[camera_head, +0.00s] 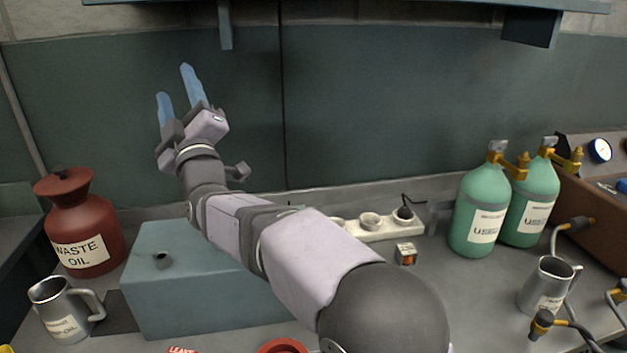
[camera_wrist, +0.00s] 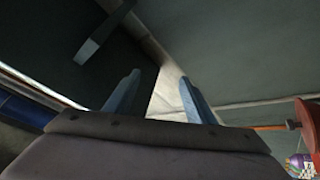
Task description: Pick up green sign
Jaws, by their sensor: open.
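I cannot make out a green sign in either view. My gripper (camera_head: 175,82) is raised at the upper left in the head view, in front of the dark green back wall. Its two blue fingers are spread apart with nothing between them. In the wrist view the open fingers (camera_wrist: 159,82) point toward walls and a pale strip, with no sign between them. My arm hides part of the bench behind it.
A red waste oil can (camera_head: 82,230) and a metal mug (camera_head: 62,308) stand left of a teal box (camera_head: 165,290). Two green gas cylinders (camera_head: 480,205) and another mug (camera_head: 548,285) stand right. A red-and-white label (camera_head: 182,350) is cut off at the bottom edge.

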